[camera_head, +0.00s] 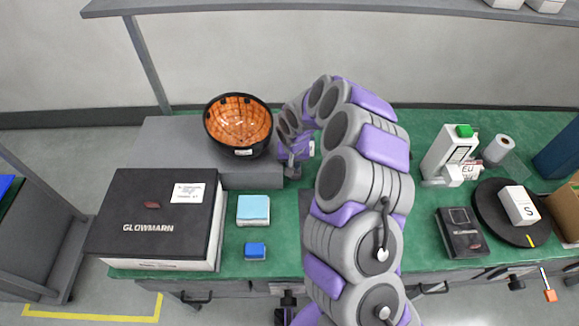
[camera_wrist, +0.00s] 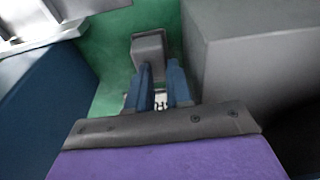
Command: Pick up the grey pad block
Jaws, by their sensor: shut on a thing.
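The grey pad block (camera_wrist: 150,45) shows in the wrist view as a small grey block at the tips of my gripper's blue fingers. My gripper (camera_wrist: 161,78) is shut on it, and green surface shows around it. I cannot tell whether the block touches that surface. In the head view my gripper (camera_head: 292,170) points down over the green table, just right of the grey platform. The block cannot be made out clearly there.
The grey platform (camera_head: 178,142) bears an orange-lined black bowl (camera_head: 238,122). A black GLOWMARN box (camera_head: 150,212), a light blue pad (camera_head: 253,209) and a blue block (camera_head: 255,251) are at front left. A black turntable (camera_head: 490,207) is right.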

